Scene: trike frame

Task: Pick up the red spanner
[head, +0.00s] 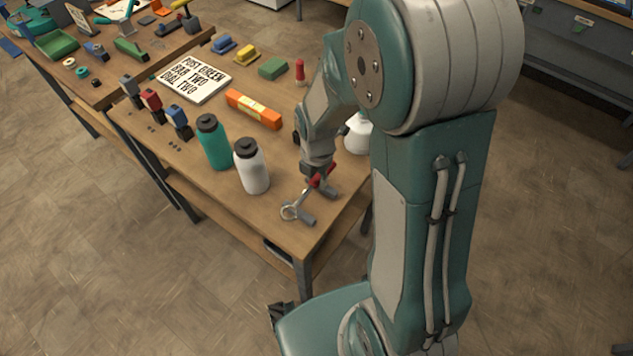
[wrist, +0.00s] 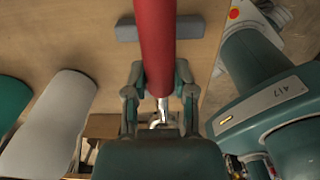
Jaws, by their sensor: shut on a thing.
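The red spanner has a red handle (head: 318,181) and a silver ring end (head: 290,212), near the front corner of the wooden table. In the wrist view its red handle (wrist: 155,45) runs up from between the fingers, with silver metal below. My gripper (head: 316,176) is shut on the spanner from above; its two fingers (wrist: 158,92) sit on either side of it in the wrist view. Two grey rest blocks (head: 306,219) lie by the spanner. I cannot tell whether it touches them. The fingers partly hide the handle in the head view.
A white bottle (head: 252,168) and a green bottle (head: 214,143) stand left of my gripper. A white rounded object (head: 357,135) is partly behind my arm. An orange box (head: 254,109) and a lettered sign (head: 194,79) lie farther back. The table's front edge is close.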

